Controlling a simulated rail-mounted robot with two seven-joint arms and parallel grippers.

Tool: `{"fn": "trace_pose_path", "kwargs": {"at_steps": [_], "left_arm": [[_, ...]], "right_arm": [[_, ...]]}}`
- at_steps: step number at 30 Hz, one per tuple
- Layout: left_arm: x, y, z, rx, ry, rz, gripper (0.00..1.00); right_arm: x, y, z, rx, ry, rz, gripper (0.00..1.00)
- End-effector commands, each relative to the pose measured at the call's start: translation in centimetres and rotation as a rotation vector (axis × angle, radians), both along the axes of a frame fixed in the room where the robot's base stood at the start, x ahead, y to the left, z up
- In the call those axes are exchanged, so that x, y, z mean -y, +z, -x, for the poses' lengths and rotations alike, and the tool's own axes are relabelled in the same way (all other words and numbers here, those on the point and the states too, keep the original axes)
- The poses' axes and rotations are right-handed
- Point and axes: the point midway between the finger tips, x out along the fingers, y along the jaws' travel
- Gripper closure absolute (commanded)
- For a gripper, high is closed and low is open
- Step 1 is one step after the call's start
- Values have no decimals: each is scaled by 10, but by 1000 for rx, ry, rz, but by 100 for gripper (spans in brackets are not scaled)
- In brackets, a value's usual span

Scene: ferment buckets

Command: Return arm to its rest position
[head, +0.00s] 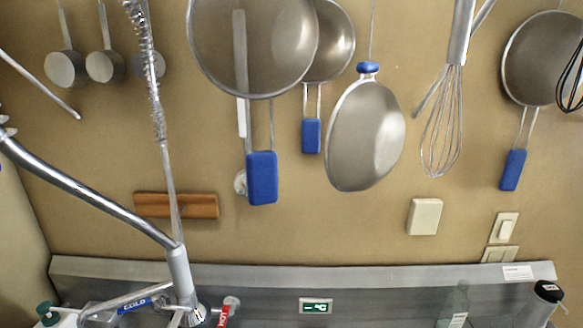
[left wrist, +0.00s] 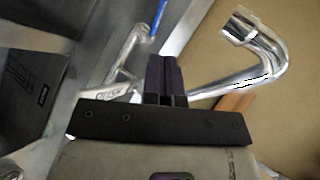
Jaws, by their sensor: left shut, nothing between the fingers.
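My left gripper (left wrist: 167,62) shows in the left wrist view. Its two dark fingers are together and hold nothing. They point toward the tan wall, in front of chrome faucet parts. Whether the fingers touch the metal, I cannot tell. Neither arm shows in the head view, and my right gripper is in no view.
A chrome spray faucet (head: 180,270) stands at the lower left; its curved pipe (left wrist: 272,60) is close beside the left fingers. Pans (head: 365,135), ladles and a whisk (head: 443,130) hang on the wall. A clear bottle (head: 455,305) stands lower right.

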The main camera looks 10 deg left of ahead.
Motion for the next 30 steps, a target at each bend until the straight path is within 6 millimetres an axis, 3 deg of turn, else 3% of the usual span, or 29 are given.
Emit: {"fn": "trace_pose_path", "kwargs": {"at_steps": [5,9,12,17,22,25,30], "left_arm": [[12,6,6,136,111,189,100],[54,34,16,287,127,393,100],[94,31,34,320,112,533,100],[148,0,78,262,87,696,100],[199,-46,146,128,77,833,100],[221,-75,190,39,109,899,100],[241,-121,253,-114,200,956,100]], "right_arm": [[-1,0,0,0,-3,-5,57],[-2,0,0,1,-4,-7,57],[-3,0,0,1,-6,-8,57],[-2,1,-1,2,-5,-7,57],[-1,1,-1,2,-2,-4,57],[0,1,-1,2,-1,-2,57],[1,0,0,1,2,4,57]]}}
